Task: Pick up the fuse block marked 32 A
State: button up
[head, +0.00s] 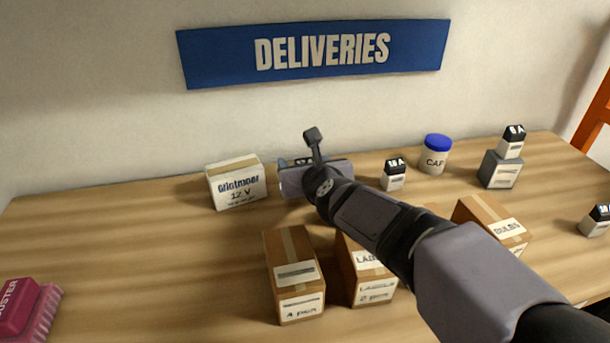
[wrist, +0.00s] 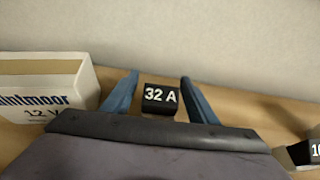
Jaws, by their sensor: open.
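The fuse block marked 32 A (wrist: 160,97) shows in the wrist view as a black top with white lettering. It sits between the two blue fingers of my gripper (wrist: 158,92), with a gap on each side. Its lower part is hidden behind the gripper body. My gripper is open. In the head view my gripper (head: 312,165) is at the back of the table, right of the Glintmoor box, and my arm hides the 32 A block there.
The white Glintmoor 12 V box (head: 237,183) stands close on the left. Another fuse block (head: 394,175) and a CAF tub (head: 434,155) stand to the right. Cardboard boxes (head: 293,275) stand in front. A fuse block (head: 511,141) sits on a grey block (head: 499,170). The left table is mostly clear.

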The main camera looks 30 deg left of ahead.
jog(key=c, duration=1.2)
jog(key=shift+r, duration=0.15)
notch_tip(320, 180, up, 18)
jog(key=p, duration=1.6)
jog(key=shift+p, duration=0.35)
